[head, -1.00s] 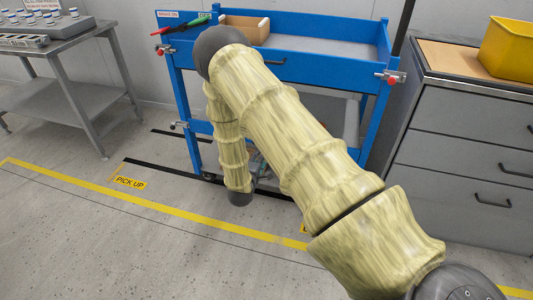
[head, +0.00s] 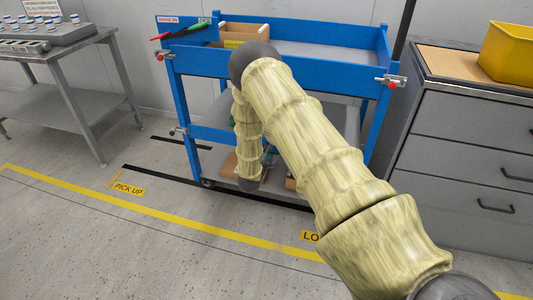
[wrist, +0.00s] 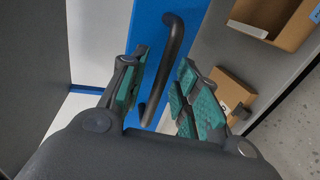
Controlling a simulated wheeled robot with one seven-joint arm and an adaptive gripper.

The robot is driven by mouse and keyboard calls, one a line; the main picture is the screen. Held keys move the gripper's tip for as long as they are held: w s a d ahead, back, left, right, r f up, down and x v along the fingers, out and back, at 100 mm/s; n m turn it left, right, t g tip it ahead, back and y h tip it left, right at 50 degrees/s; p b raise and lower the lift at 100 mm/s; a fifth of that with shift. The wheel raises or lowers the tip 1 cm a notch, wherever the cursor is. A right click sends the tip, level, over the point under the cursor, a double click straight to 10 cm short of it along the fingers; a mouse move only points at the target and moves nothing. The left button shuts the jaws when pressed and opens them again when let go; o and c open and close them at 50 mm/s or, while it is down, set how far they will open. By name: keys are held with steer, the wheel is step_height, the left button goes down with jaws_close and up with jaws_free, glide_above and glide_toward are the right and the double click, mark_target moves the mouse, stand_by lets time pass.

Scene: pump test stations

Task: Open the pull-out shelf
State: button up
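A blue cart (head: 325,68) stands in front of me in the head view. In the wrist view, a dark bar handle (wrist: 172,60) is fixed to a blue panel (wrist: 192,14), which I take for the front of the pull-out shelf. My gripper (wrist: 163,62) is open, with teal-padded fingers on either side of the handle. The handle appears between the fingers; I cannot tell whether either finger touches it. In the head view my arm covers the handle and most of the gripper.
An open cardboard box (head: 243,36) and red and green tools (head: 180,28) lie on the cart's top. More boxes sit lower, including one in the wrist view (wrist: 232,90). Grey drawers (head: 465,140) stand close at right, a steel table (head: 70,85) at left. Floor in front is clear.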

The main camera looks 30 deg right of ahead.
steer(key=shift+c, duration=0.4)
jaws_close()
